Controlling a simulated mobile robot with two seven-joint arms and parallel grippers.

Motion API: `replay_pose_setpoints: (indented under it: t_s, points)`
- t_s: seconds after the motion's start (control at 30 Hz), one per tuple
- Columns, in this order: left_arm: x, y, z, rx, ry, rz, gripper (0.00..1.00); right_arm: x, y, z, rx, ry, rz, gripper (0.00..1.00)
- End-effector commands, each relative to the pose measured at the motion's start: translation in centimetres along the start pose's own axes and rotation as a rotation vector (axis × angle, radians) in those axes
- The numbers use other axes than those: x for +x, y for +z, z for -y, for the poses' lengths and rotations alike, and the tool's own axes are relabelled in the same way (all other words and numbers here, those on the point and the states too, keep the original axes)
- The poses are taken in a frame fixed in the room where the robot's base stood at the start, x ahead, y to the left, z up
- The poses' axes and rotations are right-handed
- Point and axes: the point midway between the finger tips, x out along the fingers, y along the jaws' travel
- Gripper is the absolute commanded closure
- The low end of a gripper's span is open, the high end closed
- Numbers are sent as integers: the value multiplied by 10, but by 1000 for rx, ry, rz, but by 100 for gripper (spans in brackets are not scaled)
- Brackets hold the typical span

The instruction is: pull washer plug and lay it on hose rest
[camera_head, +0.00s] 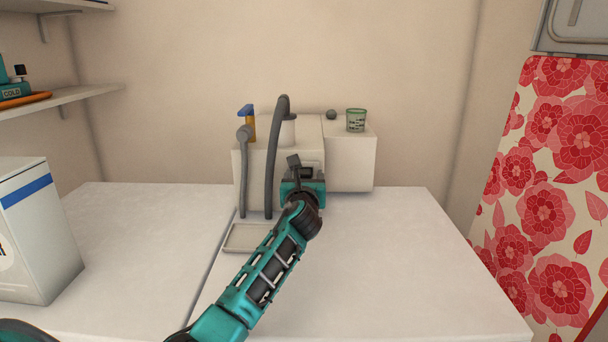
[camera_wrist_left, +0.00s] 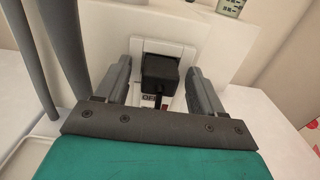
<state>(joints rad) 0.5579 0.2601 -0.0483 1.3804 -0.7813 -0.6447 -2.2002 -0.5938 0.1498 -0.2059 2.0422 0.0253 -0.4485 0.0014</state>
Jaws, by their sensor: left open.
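The black plug (camera_wrist_left: 160,74) sits in a pale socket plate (camera_wrist_left: 166,48) on the front of a white box (camera_head: 262,165). Below the plug is a label that reads like "OFF". My left gripper (camera_wrist_left: 163,80) is open, with one finger on each side of the plug and a visible gap on both sides. In the head view, my left gripper (camera_head: 303,172) is in front of the box and hides much of the socket. A shallow grey tray (camera_head: 243,248) lies on the counter left of my arm; I cannot tell if it is the hose rest. My right gripper is not in view.
Grey hoses (camera_head: 271,165) hang down the box front, close to the left gripper. A green-patterned cup (camera_head: 356,121) and a yellow-blue bottle (camera_head: 248,121) stand at the back. A white carton (camera_head: 38,230) stands at left. The counter's right side (camera_head: 400,270) is clear.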

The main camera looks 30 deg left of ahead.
Motion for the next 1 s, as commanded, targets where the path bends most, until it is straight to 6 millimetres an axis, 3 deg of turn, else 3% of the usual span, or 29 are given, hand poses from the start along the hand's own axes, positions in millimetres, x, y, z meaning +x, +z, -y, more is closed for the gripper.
replay_pose_setpoints:
  t_s: [0.23,0.9,1.0]
  points:
    - [0,-1,0,0,0,0,34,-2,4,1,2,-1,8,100]
    - [0,0,0,-1,0,0,98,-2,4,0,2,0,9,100]
    - [0,0,0,-1,0,1,100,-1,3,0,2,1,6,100]
